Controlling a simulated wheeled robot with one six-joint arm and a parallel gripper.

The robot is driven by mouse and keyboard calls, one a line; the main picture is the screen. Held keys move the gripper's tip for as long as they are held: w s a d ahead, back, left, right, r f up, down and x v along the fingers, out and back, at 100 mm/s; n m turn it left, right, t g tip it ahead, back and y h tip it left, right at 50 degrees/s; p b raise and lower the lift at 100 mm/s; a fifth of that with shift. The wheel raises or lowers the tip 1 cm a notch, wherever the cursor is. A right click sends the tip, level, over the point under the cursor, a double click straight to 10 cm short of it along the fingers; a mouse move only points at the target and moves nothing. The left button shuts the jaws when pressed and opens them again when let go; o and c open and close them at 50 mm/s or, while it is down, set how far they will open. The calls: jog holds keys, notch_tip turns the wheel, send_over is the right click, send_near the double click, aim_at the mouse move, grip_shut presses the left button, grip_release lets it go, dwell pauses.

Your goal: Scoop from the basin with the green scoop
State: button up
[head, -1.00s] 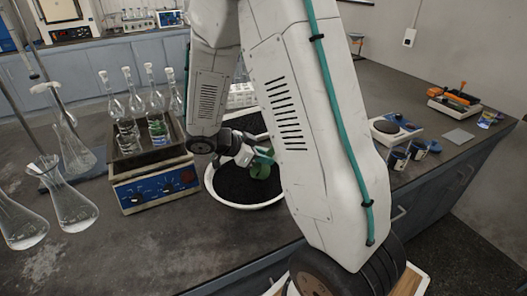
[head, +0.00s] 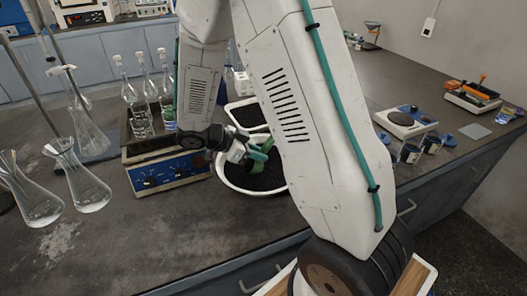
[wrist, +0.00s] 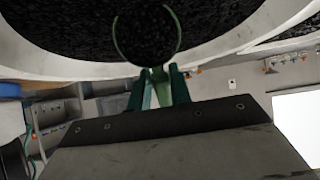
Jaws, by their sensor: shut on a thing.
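In the wrist view my gripper's green fingers (wrist: 158,90) are shut on the scoop handle. The scoop's round rim (wrist: 181,38) shows there against black grains; I cannot tell whether these lie in the scoop or in the basin behind it. The basin rim (wrist: 60,66) curves across the top of that view. In the head view my arm hides the basin's right side.
A hot plate (head: 160,165) bearing glass flasks stands close left of the basin. A white tray (head: 231,105) of black grains lies behind it. Conical flasks (head: 82,185) stand at left. A small balance (head: 405,120) and dark jars (head: 411,152) are at right. The bench front is clear.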

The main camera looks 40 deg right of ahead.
aim_at(270, 145)
jog(key=y, duration=0.1)
jog(key=t+y, duration=0.1)
jog(key=shift+s+d+f+y, duration=0.2)
jog(key=shift+d+y, duration=0.2)
jog(key=shift+f+t+y, duration=0.2)
jog(key=shift+t+y, duration=0.1)
jog(key=shift+y, duration=0.3)
jog(key=y, duration=0.1)
jog(key=d+f+t+y, duration=0.1)
jog(key=shift+s+y, duration=0.15)
jog(key=shift+y, duration=0.15)
jog(key=shift+r, duration=0.35)
jog(key=shift+s+d+r+g+h, duration=0.1)
jog(key=shift+d+r+g+h, duration=0.2)
jog(key=shift+r+h, duration=0.3)
jog(key=shift+s+d+r+y, duration=0.2)
jog(key=shift+d+r+y, duration=0.2)
jog(key=shift+y, duration=0.1)
jog(key=y, duration=0.1)
jog(key=t+y, duration=0.1)
jog(key=shift+s+d+r+y, duration=0.1)
jog(key=shift+d+r+y, duration=0.2)
jog(key=shift+r, duration=0.1)
jog(key=shift+r+t, duration=0.1)
jog(key=shift+t, duration=0.2)
